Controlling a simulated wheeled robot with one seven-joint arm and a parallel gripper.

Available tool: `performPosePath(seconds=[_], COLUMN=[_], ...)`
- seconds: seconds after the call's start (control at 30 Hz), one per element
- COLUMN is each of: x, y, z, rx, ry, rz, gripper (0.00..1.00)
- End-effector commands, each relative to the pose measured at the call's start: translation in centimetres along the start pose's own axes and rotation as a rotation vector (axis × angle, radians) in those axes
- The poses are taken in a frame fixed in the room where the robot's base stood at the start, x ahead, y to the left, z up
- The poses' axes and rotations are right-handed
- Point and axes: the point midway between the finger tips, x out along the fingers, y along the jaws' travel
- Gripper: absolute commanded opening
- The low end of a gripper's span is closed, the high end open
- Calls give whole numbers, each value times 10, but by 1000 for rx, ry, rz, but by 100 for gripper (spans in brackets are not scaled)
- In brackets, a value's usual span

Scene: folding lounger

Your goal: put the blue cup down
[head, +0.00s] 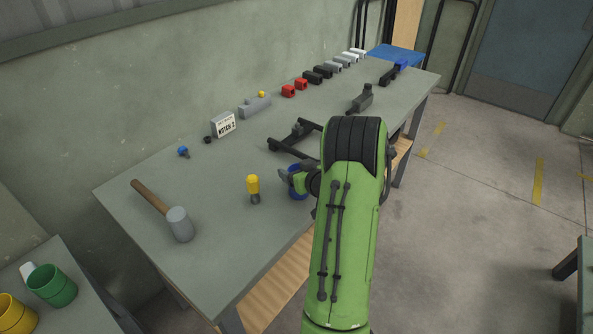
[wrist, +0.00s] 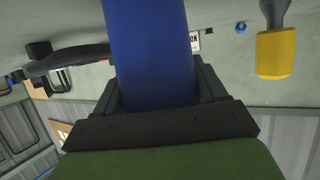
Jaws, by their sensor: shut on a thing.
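The blue cup (head: 297,192) is at the front edge of the workbench in the head view, mostly hidden behind my gripper (head: 291,178) and arm. In the wrist view the blue cup (wrist: 152,50) fills the middle, between the dark fingers of my gripper (wrist: 158,88), which is shut on it. I cannot tell whether the cup touches the bench top (head: 222,245) or hangs just above it.
A dark frame (head: 293,140) lies behind the cup. Red, black and grey blocks line the back. The bench front between mallet and yellow tool is clear.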

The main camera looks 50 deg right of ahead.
Motion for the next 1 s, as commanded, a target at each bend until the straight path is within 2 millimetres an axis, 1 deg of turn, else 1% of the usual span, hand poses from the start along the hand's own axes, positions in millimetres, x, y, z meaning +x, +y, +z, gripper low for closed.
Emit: performPosePath(seconds=[0.1,0.27,0.3,0.43,0.67,0.77,0.87,1.0], x=[0,1,0,0,0,-1,-17,-57], y=[0,0,0,0,0,0,2,2], z=[-1,2,1,0,0,-3,-2,-1], rx=[-1,-2,-2,-1,-1,-1,2,3], ry=[0,0,0,0,0,-1,-1,1], rz=[0,0,0,0,0,0,5,8], gripper=[41,41,77,97,97,97,97,97])
